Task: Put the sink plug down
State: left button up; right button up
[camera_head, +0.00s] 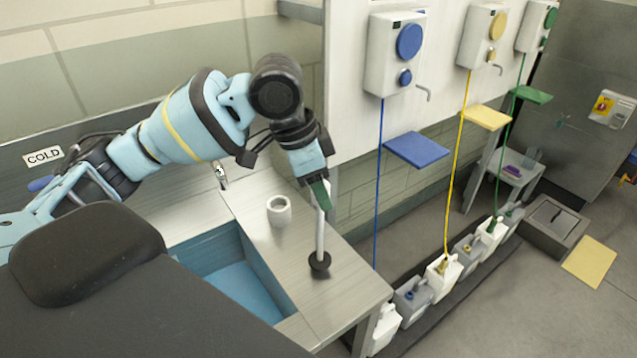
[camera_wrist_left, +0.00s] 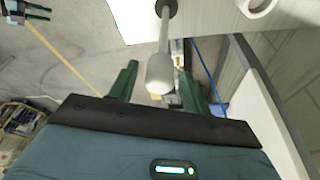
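The sink plug (camera_head: 320,240) is a pale rod with a black disc at its foot. It stands upright on the steel counter, right of the sink basin. My left gripper (camera_head: 318,185) is above it, with its fingers around the top of the rod. In the left wrist view the rod's rounded end (camera_wrist_left: 160,73) lies between the two green fingers, with a gap on each side, so the gripper looks open. My right gripper (camera_wrist_left: 36,12) shows small at the top left of that view, its green fingers apart.
The steel sink counter (camera_head: 340,297) holds a white cup (camera_head: 279,210) left of the plug and a blue basin (camera_head: 235,280). Its right edge is close to the plug. Dispensers (camera_head: 395,55) hang on the wall, with several jugs (camera_head: 441,277) on the floor.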

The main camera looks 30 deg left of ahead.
pick_arm(q)
jog(key=shift+r, duration=0.1)
jog(key=v, duration=1.2)
